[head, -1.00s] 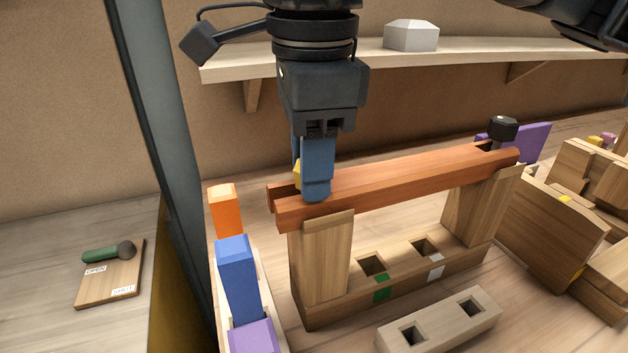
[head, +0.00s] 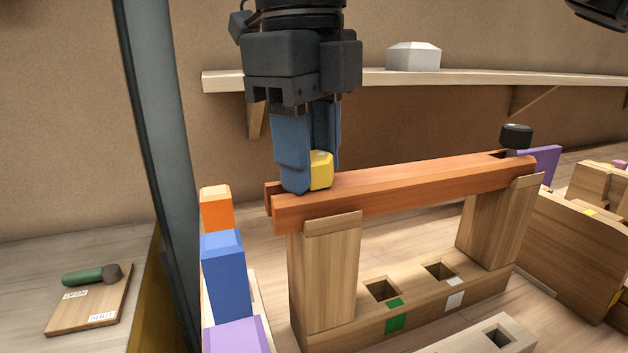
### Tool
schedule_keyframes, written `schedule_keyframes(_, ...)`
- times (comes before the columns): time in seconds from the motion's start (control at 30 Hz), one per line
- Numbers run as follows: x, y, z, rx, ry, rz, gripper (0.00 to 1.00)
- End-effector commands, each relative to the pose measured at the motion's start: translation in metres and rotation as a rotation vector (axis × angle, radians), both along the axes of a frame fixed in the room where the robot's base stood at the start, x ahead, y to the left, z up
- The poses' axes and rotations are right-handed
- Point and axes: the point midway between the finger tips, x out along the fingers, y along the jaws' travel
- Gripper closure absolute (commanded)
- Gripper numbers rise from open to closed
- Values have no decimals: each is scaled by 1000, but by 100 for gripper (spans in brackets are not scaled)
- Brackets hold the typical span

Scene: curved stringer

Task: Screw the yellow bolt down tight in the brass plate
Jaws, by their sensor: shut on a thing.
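The yellow bolt (head: 321,171) stands at the left end of the orange-brown beam (head: 400,186), with its faceted head showing. My gripper (head: 308,172) points down and is shut on the yellow bolt's head, its blue fingers on either side. The fingertips are close to the beam's top. The bolt's shank is hidden. I cannot make out a brass plate. A black bolt (head: 516,137) stands at the beam's right end.
Wooden posts (head: 325,275) hold up the beam. Orange (head: 216,210), blue (head: 226,282) and purple (head: 235,336) blocks stand at the left, near a dark upright (head: 165,170). A shelf (head: 480,78) runs behind. A green-handled lever (head: 92,275) sits at far left.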

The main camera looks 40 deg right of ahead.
Motion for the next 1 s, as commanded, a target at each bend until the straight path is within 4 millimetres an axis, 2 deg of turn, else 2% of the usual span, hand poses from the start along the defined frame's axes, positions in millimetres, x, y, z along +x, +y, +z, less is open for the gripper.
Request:
schedule_keyframes(0.03,7,-2,-12,0,-12,-77,99)
schedule_keyframes(0.13,7,-2,-11,2,-10,-171,100)
schedule_keyframes(0.4,7,-2,-8,5,-6,-207,100)
schedule_keyframes(0.43,7,-2,-8,5,-6,-207,61)
schedule_keyframes(0.7,6,-2,-9,4,-6,-204,35)
schedule_keyframes(1.0,6,-1,-7,4,-6,-200,34)
